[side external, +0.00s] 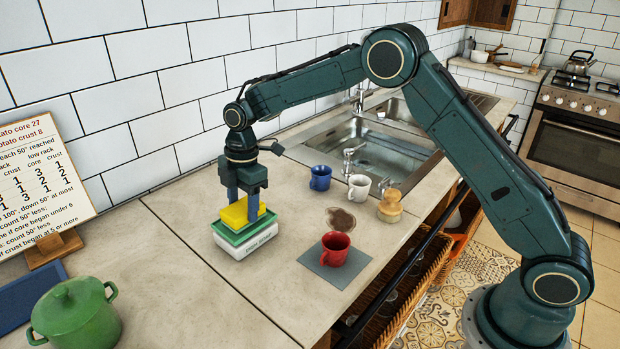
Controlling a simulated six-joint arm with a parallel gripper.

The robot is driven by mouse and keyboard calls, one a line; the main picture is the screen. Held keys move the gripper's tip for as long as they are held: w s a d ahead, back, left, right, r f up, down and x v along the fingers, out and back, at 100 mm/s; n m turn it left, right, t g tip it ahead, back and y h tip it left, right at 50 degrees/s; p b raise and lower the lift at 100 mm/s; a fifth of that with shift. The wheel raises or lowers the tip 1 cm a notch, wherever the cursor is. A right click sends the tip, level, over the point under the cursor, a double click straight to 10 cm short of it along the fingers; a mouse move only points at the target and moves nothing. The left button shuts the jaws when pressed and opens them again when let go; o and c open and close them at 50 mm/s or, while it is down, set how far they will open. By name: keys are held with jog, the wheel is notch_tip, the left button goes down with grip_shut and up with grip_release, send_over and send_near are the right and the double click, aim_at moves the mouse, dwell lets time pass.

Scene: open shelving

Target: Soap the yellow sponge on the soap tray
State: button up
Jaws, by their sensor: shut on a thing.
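The yellow sponge (241,212) is at the left middle of the counter in the side external view. My gripper (243,208) points straight down and is shut on the yellow sponge, with one finger on each side. I cannot tell whether the green layer is the soap tray or another sponge. The sponge looks to be touching the green layer or just above it.
A red mug (336,250) stands on a grey mat (318,264), beside a brown spill (341,219). A blue mug (320,178), a white mug (358,188) and a tan jar (390,207) stand before the sink (372,150). A green pot (75,318) is front left.

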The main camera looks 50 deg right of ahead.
aim_at(244, 205)
jog(key=shift+r, duration=2.7)
jog(key=shift+d, duration=0.1)
jog(key=d+m, duration=0.1)
jog(key=s+m, duration=0.1)
jog(key=m, duration=0.1)
jog(key=d+m, duration=0.1)
jog(key=m, duration=0.1)
jog(key=shift+s+d+r, duration=0.25)
jog(key=shift+d+r, duration=0.1)
jog(key=shift+r, duration=0.05)
jog(key=s+d+r+m+t+h, duration=0.1)
jog(key=s+d+m, duration=0.5)
jog(key=m, duration=1)
jog(key=shift+s+d+r+h, duration=0.2)
jog(key=shift+s+d+h, duration=0.2)
jog(key=shift+d, duration=1.05)
